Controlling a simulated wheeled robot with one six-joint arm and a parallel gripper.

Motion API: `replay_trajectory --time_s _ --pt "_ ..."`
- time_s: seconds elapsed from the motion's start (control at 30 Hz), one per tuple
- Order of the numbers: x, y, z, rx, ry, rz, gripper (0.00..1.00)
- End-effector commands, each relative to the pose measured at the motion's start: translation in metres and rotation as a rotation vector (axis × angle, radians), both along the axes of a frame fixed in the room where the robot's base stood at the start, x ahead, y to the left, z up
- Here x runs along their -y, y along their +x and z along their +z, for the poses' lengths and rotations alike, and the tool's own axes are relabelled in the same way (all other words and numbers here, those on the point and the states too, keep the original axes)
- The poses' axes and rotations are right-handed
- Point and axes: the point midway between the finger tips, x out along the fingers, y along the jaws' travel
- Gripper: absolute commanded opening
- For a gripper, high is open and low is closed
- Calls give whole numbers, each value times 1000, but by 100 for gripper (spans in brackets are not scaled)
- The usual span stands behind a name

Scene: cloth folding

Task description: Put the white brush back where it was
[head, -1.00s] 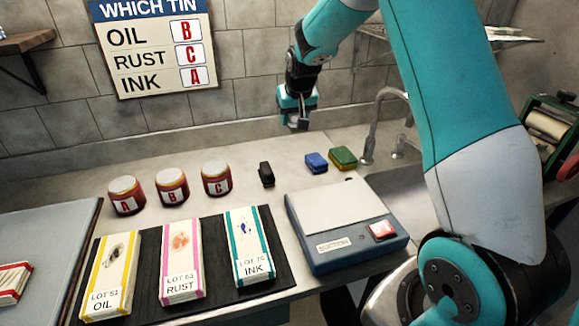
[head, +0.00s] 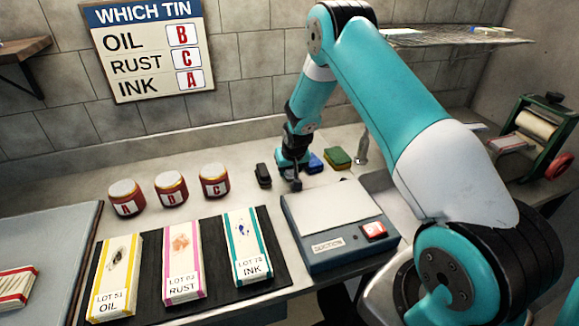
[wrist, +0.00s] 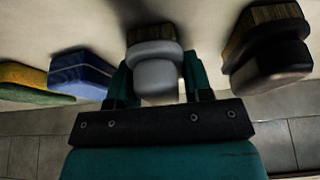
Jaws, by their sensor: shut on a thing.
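The white brush (wrist: 157,72), with a pale grey-white handle and brown bristles, is between the two fingers of my gripper (wrist: 157,88) in the wrist view. My gripper is shut on it. In the head view my gripper (head: 294,182) is low over the counter, between a black brush (head: 263,175) and a blue block (head: 316,162); the white brush is not clearly seen there. The black brush (wrist: 270,55) stands to the right in the wrist view, apart from the held brush. I cannot tell whether the white brush touches the counter.
A green and yellow block (head: 338,157) lies beyond the blue one. Three lidded tins (head: 171,190) stand to the left. The suction box (head: 340,228) and a black mat (head: 207,260) with three labelled packets are in front.

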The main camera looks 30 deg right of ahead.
Motion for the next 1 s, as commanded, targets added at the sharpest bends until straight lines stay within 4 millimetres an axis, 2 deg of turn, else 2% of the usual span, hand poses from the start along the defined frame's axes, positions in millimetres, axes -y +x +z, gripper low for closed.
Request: replay_trajectory --time_s 0.27,0.3,0.4,0.77,0.87,1.0 --pt "0 0 -4 1 0 0 20" --pt "0 0 -2 1 0 0 53" --pt "0 0 -2 0 0 0 72" --pt "0 -1 5 2 -1 0 72" --pt "-2 -5 18 4 -1 0 72" --pt "-5 -17 46 5 -1 0 72"
